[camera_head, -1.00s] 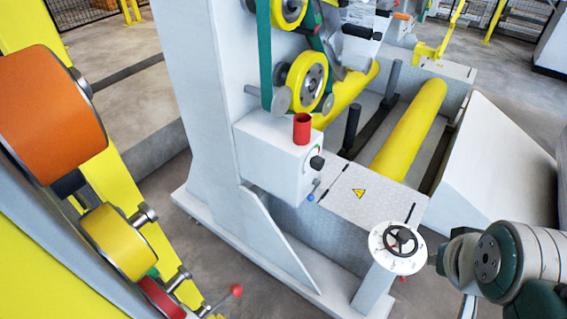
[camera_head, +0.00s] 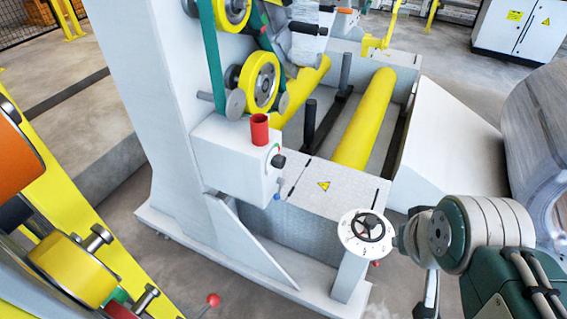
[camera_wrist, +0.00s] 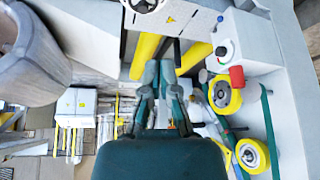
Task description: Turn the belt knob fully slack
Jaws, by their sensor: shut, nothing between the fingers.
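A small black knob (camera_head: 278,161) with a coloured arc behind it sits on the front of a grey box, under the green belt (camera_head: 214,55). It also shows in the wrist view (camera_wrist: 221,51), to the right of my fingers. A black handwheel on a round white dial (camera_head: 368,228) stands lower on the machine, beside my arm. It is partly cut off at the top of the wrist view (camera_wrist: 143,4). My gripper (camera_wrist: 159,72) points toward the yellow rollers with its fingers together and empty, apart from the knob and handwheel. Its fingertips cannot be made out in the head view.
A red cylinder (camera_head: 260,130) stands on the box beside the knob. Yellow rollers (camera_head: 363,118) lie behind a plate with a warning sign. A large metal coil (camera_head: 540,150) is at the right. Orange and yellow rolls (camera_head: 72,270) stand at the left. Bare floor shows in front.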

